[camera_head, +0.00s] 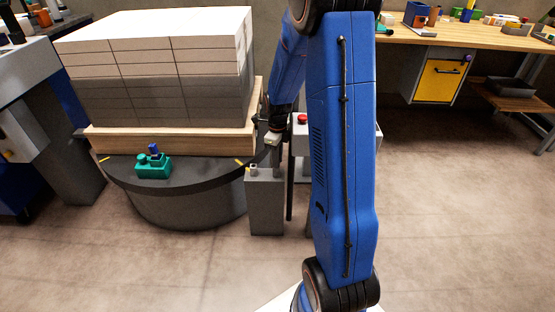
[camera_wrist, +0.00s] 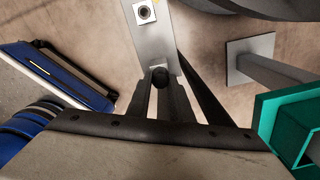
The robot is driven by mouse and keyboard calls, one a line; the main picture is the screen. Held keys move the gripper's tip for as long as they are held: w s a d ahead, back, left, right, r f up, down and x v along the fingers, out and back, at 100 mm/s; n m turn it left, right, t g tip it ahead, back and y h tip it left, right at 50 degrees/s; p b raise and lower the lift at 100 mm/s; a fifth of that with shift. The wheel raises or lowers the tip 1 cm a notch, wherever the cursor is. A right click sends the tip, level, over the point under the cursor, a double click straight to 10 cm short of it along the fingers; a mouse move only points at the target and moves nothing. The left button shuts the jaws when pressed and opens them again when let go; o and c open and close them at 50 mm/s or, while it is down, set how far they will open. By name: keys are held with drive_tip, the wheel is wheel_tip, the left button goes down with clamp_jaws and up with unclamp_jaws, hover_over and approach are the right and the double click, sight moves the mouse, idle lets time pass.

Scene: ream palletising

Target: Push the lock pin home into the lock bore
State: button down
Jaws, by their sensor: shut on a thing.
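My gripper (camera_wrist: 160,85) is shut on a dark, round-ended piece, which I take to be the lock pin (camera_wrist: 160,76). Its lower part is hidden between the fingers. A pale square block with a dark round hole, apparently the lock bore (camera_wrist: 144,12), lies beyond the fingertips at the top of the wrist view, apart from the pin. In the head view this small block (camera_head: 253,168) sits on top of a grey post (camera_head: 265,205). My gripper is above and slightly right of it there, and the pin cannot be made out.
Left of the post is a round dark turntable (camera_head: 185,182) with a wooden pallet (camera_head: 170,144) of stacked reams (camera_head: 160,70) and a teal fixture (camera_head: 153,167). A red button (camera_head: 302,118) is close right of my gripper. A workbench (camera_head: 470,35) stands at the back right.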

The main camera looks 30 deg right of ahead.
drive_tip(key=shift+r, duration=2.65)
drive_tip(key=shift+r, duration=0.2)
drive_tip(key=shift+r, duration=1.9)
